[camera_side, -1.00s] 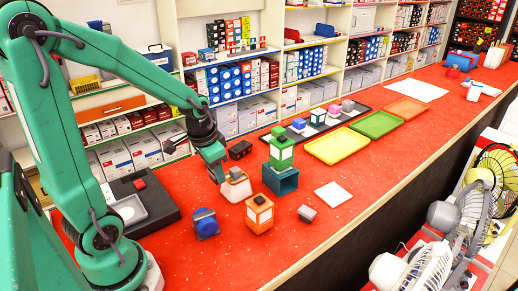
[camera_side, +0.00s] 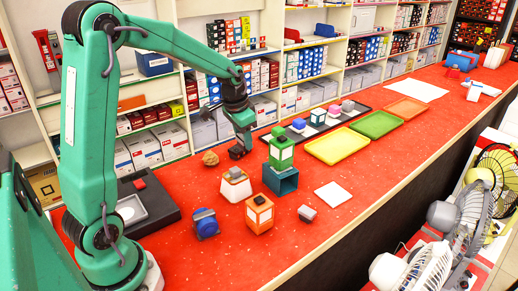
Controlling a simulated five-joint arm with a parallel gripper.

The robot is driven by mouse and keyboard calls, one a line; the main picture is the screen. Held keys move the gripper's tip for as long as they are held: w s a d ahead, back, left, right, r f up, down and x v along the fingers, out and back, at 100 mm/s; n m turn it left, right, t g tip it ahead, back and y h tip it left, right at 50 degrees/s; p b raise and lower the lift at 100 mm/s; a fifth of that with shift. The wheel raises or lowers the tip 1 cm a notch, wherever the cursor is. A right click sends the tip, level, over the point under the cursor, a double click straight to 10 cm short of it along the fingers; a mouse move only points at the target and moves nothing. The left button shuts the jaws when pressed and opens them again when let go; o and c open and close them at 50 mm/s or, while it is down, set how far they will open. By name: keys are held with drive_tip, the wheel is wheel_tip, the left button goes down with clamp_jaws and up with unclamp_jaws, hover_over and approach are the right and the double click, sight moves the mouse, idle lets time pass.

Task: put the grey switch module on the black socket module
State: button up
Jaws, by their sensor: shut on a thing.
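My gripper (camera_side: 241,147) is at the far side of the red counter, left of the green block stack, shut on a small piece mostly hidden by the fingers. I take it to be the grey switch module, but its shape is not clear. The black socket module (camera_side: 235,154) shows as a dark patch right under the fingers, largely covered by them. I cannot tell whether the held piece touches it.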

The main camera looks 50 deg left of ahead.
drive_tip(key=w+a, duration=0.3)
drive_tip(key=w, duration=0.5)
drive_tip(key=shift+w+a+r, duration=0.3)
drive_tip(key=shift+r, duration=0.1)
drive_tip(key=shift+a, duration=0.1)
hover_over(240, 151)
drive_tip(key=w+a, duration=0.2)
drive_tip(key=x, duration=0.2)
drive_tip(key=s+x, duration=0.1)
drive_tip(key=x, duration=0.3)
drive_tip(key=shift+s+f, duration=0.15)
drive_tip(key=shift+f, duration=0.4)
drive_tip(key=shift+s+x, duration=0.2)
drive_tip(key=shift+x, duration=0.8)
drive_tip(key=shift+s+x, duration=0.2)
drive_tip(key=shift+x, duration=0.75)
drive_tip(key=shift+d+f, duration=0.2)
drive_tip(key=o, duration=0.9)
drive_tip(key=shift+o, duration=0.2)
